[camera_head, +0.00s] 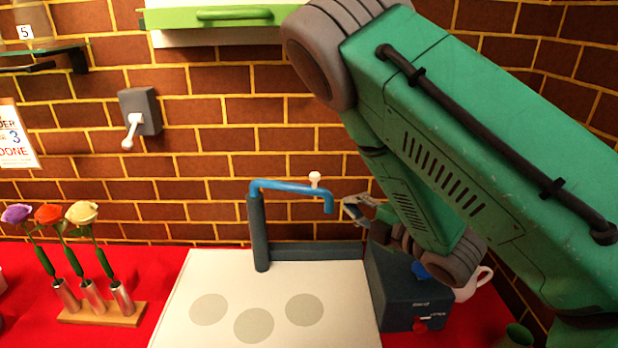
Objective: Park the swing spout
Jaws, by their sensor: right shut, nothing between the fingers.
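The blue swing spout (290,187) sits on top of a dark upright post (258,232) behind the white board. It reaches to the right and its tip bends down. A small white knob (315,179) stands on the spout near its tip. My right gripper (352,207) is shut and empty, just right of the spout's tip; a small gap seems to lie between them. My green right arm covers much of the right side. My left gripper is not in view.
The white board (208,272) has several grey round spots. A dark box (395,290) with a red knob stands at its right, beside a white mug (474,284). A wooden stand (100,313) with flowers is at left. A switch box (140,110) is on the brick wall.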

